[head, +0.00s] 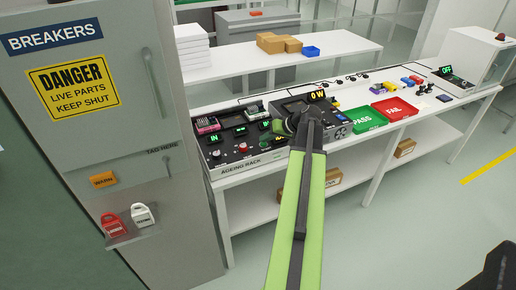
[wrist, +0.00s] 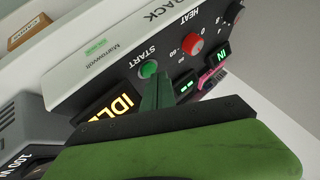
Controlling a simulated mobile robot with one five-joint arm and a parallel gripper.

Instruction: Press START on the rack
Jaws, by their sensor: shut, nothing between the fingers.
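The ageing rack (head: 240,168) is a dark panel with knobs and lit displays on the white bench in the head view. In the wrist view, its panel (wrist: 105,65) shows a round green START button (wrist: 148,69) beside the word START. A display next to it reads IDLE (wrist: 103,107). My gripper (wrist: 157,85) is shut and empty, with its green fingertips right at the button's edge. I cannot tell whether they touch it. In the head view, my gripper (head: 283,123) is over the rack's right end, and the arm hides the START button.
A red HEAT knob (wrist: 191,44) is near the fingers. Right of the rack stand a unit reading 0 W (head: 317,96), a green PASS tray (head: 362,120) and a red FAIL tray (head: 393,109). A grey breaker cabinet (head: 105,130) stands close on the left.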

